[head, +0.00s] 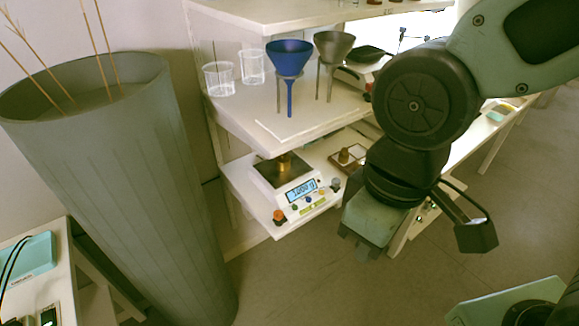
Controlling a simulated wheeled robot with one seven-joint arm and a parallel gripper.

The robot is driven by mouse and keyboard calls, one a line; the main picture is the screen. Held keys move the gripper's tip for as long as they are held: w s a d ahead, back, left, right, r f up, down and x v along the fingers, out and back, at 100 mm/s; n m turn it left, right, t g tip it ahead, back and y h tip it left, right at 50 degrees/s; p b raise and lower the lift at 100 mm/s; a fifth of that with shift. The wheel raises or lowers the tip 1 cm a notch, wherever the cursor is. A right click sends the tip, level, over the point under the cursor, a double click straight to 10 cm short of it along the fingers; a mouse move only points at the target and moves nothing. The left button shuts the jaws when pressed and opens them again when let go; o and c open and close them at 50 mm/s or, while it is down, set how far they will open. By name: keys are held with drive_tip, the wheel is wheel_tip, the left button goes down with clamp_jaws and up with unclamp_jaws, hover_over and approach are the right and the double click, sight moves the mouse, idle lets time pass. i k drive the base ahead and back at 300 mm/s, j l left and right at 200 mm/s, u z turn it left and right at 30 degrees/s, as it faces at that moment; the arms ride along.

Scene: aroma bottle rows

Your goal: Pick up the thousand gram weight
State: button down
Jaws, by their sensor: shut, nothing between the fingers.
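A brass-coloured weight (284,162) stands on the dark pan of a white digital scale (296,190) on the lower shelf. The scale's lit display seems to start with "100", but it is too small to read surely. A smaller brass-coloured piece (345,155) stands in a brown wooden tray to the right. I cannot read a marking on either piece. My gripper (366,252) is shut and empty, pointing down in front of and to the right of the scale, apart from both pieces. My arm hides part of the shelf.
A blue funnel (289,55) and a grey funnel (332,48) stand on the upper shelf (300,118), above the scale, beside two clear beakers (219,79). A tall grey-green bin (130,170) stands left. The floor (330,285) below is clear.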

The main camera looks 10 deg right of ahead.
sight(282, 162)
drive_tip(key=i+l+u, duration=0.1)
drive_tip(key=i+u, duration=0.15)
drive_tip(key=u, duration=0.15)
drive_tip(key=i+l+u, duration=0.15)
drive_tip(key=u, duration=0.3)
